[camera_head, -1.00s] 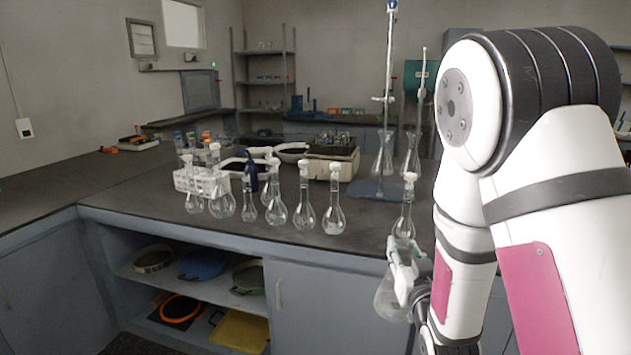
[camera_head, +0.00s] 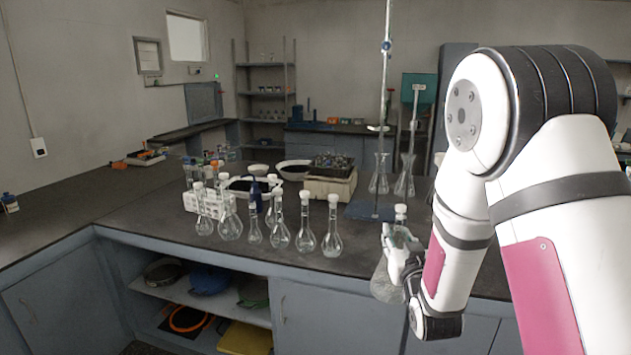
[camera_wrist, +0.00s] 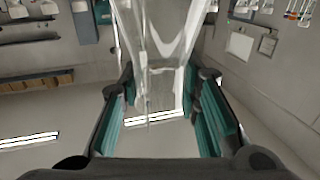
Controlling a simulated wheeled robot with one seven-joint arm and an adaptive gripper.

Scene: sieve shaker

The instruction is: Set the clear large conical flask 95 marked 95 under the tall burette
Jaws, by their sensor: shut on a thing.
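My gripper (camera_head: 401,245) is shut on a clear conical flask (camera_head: 384,281), held upright in front of the bench's front edge. In the wrist view the clear flask (camera_wrist: 160,50) stands between the teal finger pads of my gripper (camera_wrist: 158,100). Its marking cannot be read. The tall burette (camera_head: 387,100) stands on a blue base plate (camera_head: 366,211) at the back right of the bench. A conical flask (camera_head: 379,175) stands near its rod, and another conical flask (camera_head: 404,177) stands beside it, near a shorter burette (camera_head: 414,115).
Several stoppered volumetric flasks (camera_head: 305,238) stand along the bench front, left of my gripper. One stoppered flask (camera_head: 401,212) stands just behind my gripper. A white rack (camera_head: 192,201), a balance-like box (camera_head: 328,187) and bowls (camera_head: 293,168) lie further back. The bench's left part is fairly clear.

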